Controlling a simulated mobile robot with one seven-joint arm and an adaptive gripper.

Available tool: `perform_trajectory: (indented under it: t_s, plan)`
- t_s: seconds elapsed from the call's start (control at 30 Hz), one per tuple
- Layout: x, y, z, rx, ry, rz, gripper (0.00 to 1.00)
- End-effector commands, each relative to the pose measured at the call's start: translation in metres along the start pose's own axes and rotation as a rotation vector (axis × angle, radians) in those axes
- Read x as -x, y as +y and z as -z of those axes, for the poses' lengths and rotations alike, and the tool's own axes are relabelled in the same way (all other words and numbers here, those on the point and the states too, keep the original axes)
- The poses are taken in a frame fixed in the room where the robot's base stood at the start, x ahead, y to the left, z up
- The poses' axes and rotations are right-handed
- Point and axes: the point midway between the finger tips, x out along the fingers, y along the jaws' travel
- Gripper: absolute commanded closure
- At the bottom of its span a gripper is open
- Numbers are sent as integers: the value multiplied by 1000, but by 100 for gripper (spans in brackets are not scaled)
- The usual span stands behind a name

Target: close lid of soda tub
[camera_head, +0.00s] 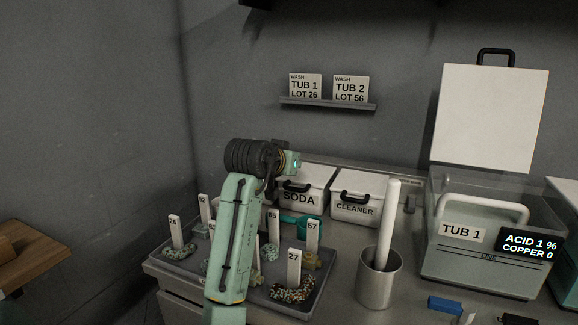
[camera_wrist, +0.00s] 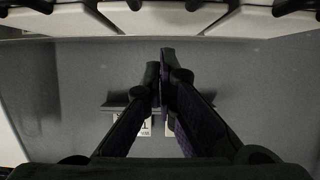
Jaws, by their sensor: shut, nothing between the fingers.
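The soda tub (camera_head: 303,202) is a white box labelled SODA on the back counter. Its white lid (camera_head: 312,174) has a black handle at the front and looks down flat on the tub, much like the lid beside it; my arm hides its left part. My gripper (camera_wrist: 160,62) shows in the wrist view, with its dark fingers together and nothing between them. In the head view my wrist is above and left of the soda tub, and the fingers are hidden. White tub surfaces with dark handles show along the top of the wrist view, apart from the fingertips.
The cleaner tub (camera_head: 356,205) stands right of the soda tub, lid down. In front are a grey tray (camera_head: 165,268) with numbered tags and a metal cup (camera_head: 379,280) holding a white rod. Tub 1 (camera_head: 480,272) stands at right, its white lid (camera_head: 490,115) raised. A wall shelf (camera_head: 328,104) holds two cards.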

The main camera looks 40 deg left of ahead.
Motion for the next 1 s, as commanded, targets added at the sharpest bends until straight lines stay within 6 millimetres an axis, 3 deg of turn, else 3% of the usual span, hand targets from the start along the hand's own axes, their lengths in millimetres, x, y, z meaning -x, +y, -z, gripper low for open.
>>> perform_trajectory:
  t_s: [0.03,0.07,0.1,0.13,0.3,0.5,0.93,1.0]
  plan:
    - [2,5,20,-1,1,-3,100]
    - [2,7,26,0,1,-3,100]
    - [6,5,7,2,3,-1,100]
    - [13,4,0,1,3,0,100]
    - [49,5,-17,-1,4,0,100]
    - [77,4,-30,1,2,0,100]
    - [87,4,-33,0,0,-1,100]
    - [89,5,-23,5,61,14,100]
